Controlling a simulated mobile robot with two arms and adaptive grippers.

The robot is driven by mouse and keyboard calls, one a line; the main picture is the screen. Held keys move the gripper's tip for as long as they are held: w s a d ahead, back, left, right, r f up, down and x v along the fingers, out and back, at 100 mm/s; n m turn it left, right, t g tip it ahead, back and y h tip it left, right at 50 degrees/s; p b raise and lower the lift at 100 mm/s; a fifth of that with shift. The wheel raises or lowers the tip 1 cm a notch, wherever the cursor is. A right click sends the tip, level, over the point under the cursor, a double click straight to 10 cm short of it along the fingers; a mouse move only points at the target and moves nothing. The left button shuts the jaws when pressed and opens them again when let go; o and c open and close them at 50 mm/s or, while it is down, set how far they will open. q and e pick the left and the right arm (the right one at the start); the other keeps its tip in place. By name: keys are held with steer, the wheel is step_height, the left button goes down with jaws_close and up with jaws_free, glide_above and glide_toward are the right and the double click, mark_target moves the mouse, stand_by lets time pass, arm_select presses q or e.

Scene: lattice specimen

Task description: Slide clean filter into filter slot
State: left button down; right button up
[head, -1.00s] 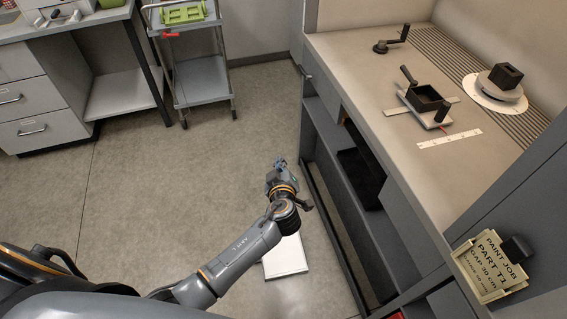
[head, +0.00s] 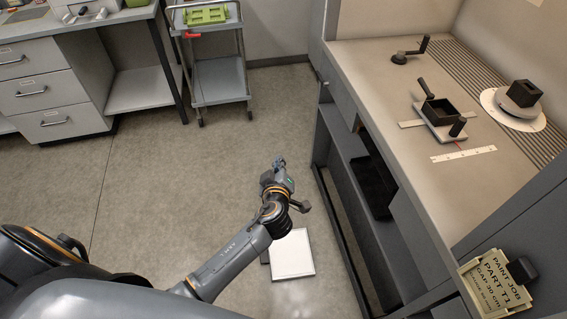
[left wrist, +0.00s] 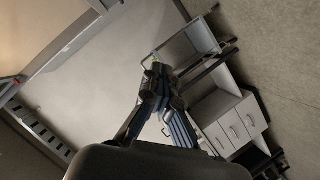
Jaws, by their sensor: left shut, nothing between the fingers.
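A flat white framed panel (head: 293,254), which looks like the clean filter, lies on the floor beside the bench. My left gripper (head: 279,161) is shut and empty above the floor, beyond the panel and left of the bench. Its fingers also show in the left wrist view (left wrist: 154,76), with nothing between them. I cannot make out a filter slot; a dark recess (head: 372,186) shows under the bench top. My right gripper is not in view.
The bench (head: 385,75) on the right carries a crank handle (head: 410,52), a black box mould with handles (head: 441,112) and a turntable (head: 520,101). A sign (head: 494,283) hangs at its near end. A cart (head: 218,75) and drawers (head: 52,92) stand behind. Open floor lies left.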

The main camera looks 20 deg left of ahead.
arm_select(q)
steer(key=s+a+r+n+t+p, duration=0.1)
steer(key=s+a+r+n+p, duration=0.1)
steer(key=s+a+r+p, duration=0.4)
steer(key=s+a+r+n+p, duration=0.2)
steer(key=s+a+r+p, duration=0.5)
steer(key=a+r, duration=0.5)
steer(key=s+a+r+n+t+h+p, duration=0.1)
steer(key=s+a+r+p, duration=0.6)
steer(key=r, duration=0.7)
steer(key=shift+a+r+n+t, duration=0.3)
steer(key=shift+a+n, duration=0.6)
steer(key=shift+a, duration=0.45)
stand_by(3.5)
